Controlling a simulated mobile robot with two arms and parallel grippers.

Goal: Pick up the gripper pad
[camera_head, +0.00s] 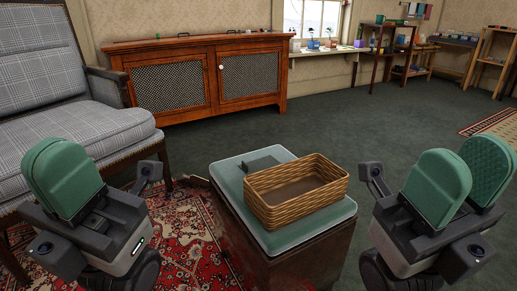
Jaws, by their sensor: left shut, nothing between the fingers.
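A small side table (231,183) with a pale teal top stands in front of me between my two grippers. A flat dark grey-green piece (262,163) lies on its top behind the wicker basket; it may be the gripper pad, but I cannot tell for sure. The basket partly hides it. My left gripper (62,175), with green finger pads, is shut and empty, left of the table. My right gripper (463,180) is right of the table, its two green fingers apart with nothing seen between them.
An open wicker basket (262,209) takes up most of the table top and looks empty. A plaid armchair (75,128) stands at the left. A wooden cabinet (215,75) is against the back wall. A red patterned rug (187,228) lies left of the table. The green carpet behind is clear.

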